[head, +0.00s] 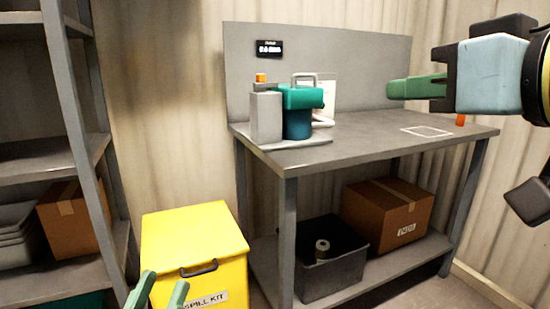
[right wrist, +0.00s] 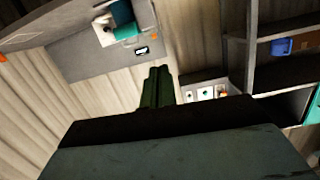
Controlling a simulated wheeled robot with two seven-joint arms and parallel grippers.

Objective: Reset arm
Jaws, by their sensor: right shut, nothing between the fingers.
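My right gripper (head: 392,90) is at the upper right of the head view, pointing left, raised in front of the workbench's back panel. Its green fingers are together and empty; the right wrist view also shows them closed (right wrist: 157,72). My left gripper (head: 165,280) shows only as two green fingertips at the bottom edge, in front of the yellow spill kit box. The fingertips are apart with nothing visible between them; the rest of it is out of frame.
A grey workbench (head: 375,140) carries a teal and grey device (head: 300,98) at its left. A white square outline (head: 427,131) and a small orange object (head: 461,120) lie at its right. The yellow spill kit box (head: 195,245) stands beside shelving (head: 75,90).

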